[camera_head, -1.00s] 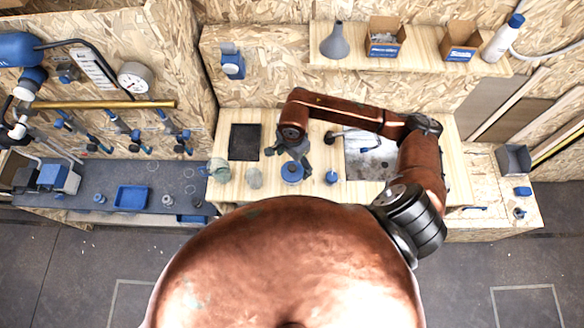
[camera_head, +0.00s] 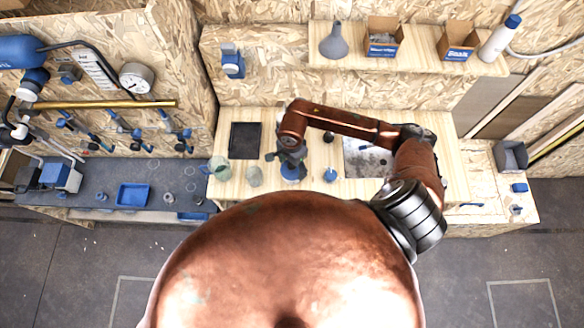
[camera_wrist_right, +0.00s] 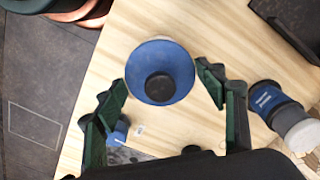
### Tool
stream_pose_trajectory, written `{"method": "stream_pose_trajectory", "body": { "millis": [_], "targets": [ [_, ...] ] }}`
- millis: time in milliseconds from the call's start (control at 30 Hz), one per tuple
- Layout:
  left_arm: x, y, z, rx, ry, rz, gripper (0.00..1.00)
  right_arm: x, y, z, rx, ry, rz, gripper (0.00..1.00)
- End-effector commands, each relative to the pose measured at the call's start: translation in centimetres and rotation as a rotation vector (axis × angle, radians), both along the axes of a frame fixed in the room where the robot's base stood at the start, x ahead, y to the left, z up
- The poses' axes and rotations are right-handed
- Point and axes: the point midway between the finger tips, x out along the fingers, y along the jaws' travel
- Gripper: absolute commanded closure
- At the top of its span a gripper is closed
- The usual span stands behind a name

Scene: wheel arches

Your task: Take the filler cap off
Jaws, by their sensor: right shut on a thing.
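A round blue piece with a dark centre, which I take for the filler cap (camera_wrist_right: 160,72), faces the camera in the right wrist view. In the head view it stands on the wooden bench top as a blue round thing (camera_head: 293,173). My left gripper is not in view.
A black pad (camera_head: 245,140) and a grey metal plate (camera_head: 368,158) lie on the bench (camera_head: 201,190). A shelf (camera_head: 400,62) with boxes and a funnel (camera_head: 334,41) is behind.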

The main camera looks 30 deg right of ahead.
Motion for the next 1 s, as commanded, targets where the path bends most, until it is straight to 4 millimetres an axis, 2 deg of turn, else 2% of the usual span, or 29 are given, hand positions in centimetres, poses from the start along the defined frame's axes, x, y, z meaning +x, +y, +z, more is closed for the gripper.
{"method": "stream_pose_trajectory", "body": {
  "millis": [200,567,733,1000],
  "targets": [
    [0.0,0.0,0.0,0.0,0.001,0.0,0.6,0.0,0.0,0.0,0.0,0.001,0.0,0.56],
    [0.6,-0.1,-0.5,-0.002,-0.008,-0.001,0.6,0.1,-0.1,0.5,-0.001,-0.001,0.001,0.56],
    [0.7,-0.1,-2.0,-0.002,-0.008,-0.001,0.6,0.2,-0.1,2.7,-0.002,-0.007,0.003,0.56],
    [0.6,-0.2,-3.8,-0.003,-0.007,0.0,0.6,-3.6,3.4,8.8,0.002,-0.008,0.008,0.57]
  ]
}}
